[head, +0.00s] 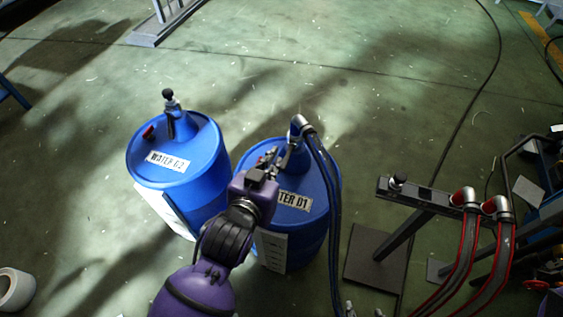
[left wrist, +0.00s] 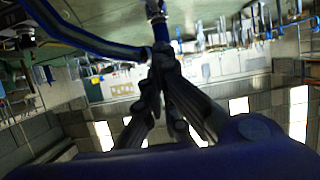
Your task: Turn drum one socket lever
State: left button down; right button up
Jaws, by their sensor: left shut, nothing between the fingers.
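Drum one (head: 318,220) is a blue drum labelled "WATER 01", partly covered by my left arm. On its top is a socket (head: 300,127) with dark hoses (head: 328,185) running from it down the drum's right side. My left gripper (head: 283,158) is shut at the front of the socket, above the drum top. In the left wrist view the closed fingers (left wrist: 163,62) point at a blue hose fitting (left wrist: 160,30). I cannot tell whether they touch it. The lever itself is not clear, hidden around the fingers. My right gripper is not in view.
A second blue drum (head: 190,195), labelled "WATER 02", stands left of drum one, with a black-knobbed fitting (head: 169,97) on top. A metal stand (head: 425,195) with red-striped hoses (head: 462,260) is at the right. The floor behind the drums is mostly clear.

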pick_arm(q)
send_over(284, 167)
jog(key=w, duration=0.2)
jog(key=f, duration=0.3)
jog(key=shift+s+d+f, duration=0.2)
jog(key=shift+d+f, duration=0.1)
jog(key=shift+f, duration=0.05)
jog(key=f, duration=0.2)
jog(key=shift+s+a+f, duration=0.15)
jog(key=shift+s+f, duration=0.2)
jog(key=shift+f, duration=0.05)
jog(key=shift+s+f, duration=0.15)
jog(key=shift+f, duration=0.4)
jog(key=shift+s+a+f+b, duration=0.15)
jog(key=shift+f+b, duration=0.25)
jog(key=shift+b, duration=0.4)
jog(key=shift+s+f+t+b, duration=0.1)
jog(key=shift+t+b, duration=0.2)
jog(key=shift+b, duration=0.15)
